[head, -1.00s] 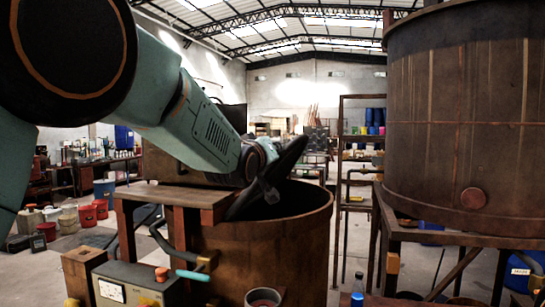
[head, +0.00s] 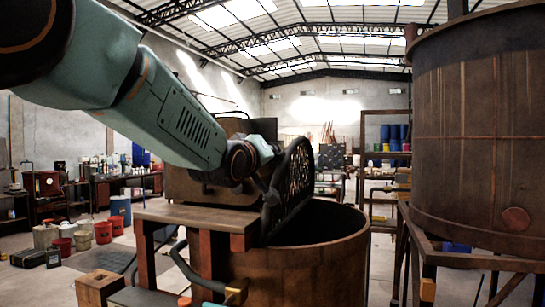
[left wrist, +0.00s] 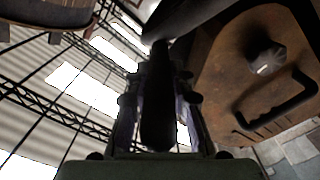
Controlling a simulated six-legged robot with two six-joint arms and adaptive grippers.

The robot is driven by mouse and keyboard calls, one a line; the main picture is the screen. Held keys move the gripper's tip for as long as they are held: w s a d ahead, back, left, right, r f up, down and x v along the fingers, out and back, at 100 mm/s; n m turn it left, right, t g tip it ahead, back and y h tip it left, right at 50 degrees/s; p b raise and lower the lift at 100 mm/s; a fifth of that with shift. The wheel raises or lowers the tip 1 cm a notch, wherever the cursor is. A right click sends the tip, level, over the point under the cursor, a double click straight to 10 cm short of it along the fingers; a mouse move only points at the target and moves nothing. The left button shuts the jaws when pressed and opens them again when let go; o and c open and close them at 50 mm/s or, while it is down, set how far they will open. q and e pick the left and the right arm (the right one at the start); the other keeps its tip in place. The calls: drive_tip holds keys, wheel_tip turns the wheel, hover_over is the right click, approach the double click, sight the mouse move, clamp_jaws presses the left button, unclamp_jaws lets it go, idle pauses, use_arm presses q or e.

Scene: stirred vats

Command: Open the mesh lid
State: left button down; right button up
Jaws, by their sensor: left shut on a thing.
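The mesh lid (head: 294,182) is a dark perforated panel standing steeply tilted, near upright, at the left side of the rusty round vat (head: 300,268). The vat's mouth is open and dark to the right of the lid. My left gripper (head: 268,190) is at the lid's left face, shut on its dark handle. In the left wrist view the fingers (left wrist: 160,95) close around a dark bar, the lid handle (left wrist: 158,125); most of the lid is hidden or too dark to make out there. My right gripper is in neither view.
A wooden-topped stand (head: 190,217) is left of the vat. A rusty box with a knob and black handle (left wrist: 240,75) is close by in the wrist view. A large raised tank (head: 480,130) stands at right.

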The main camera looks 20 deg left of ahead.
use_arm(q)
drive_tip(key=shift+a+f, duration=0.3)
drive_tip(key=shift+f, duration=0.4)
drive_tip(key=c, duration=1.5)
unclamp_jaws()
drive_tip(key=shift+a, duration=0.1)
drive_tip(key=o, duration=0.3)
drive_tip(key=shift+a+r, duration=0.2)
drive_tip(key=shift+a, duration=0.05)
drive_tip(key=shift+o, duration=0.2)
drive_tip(key=shift+r, duration=0.1)
drive_tip(key=shift+d, duration=0.15)
wheel_tip(320, 180, up, 10)
drive_tip(key=shift+w+f, duration=0.15)
drive_tip(key=shift+f, duration=0.05)
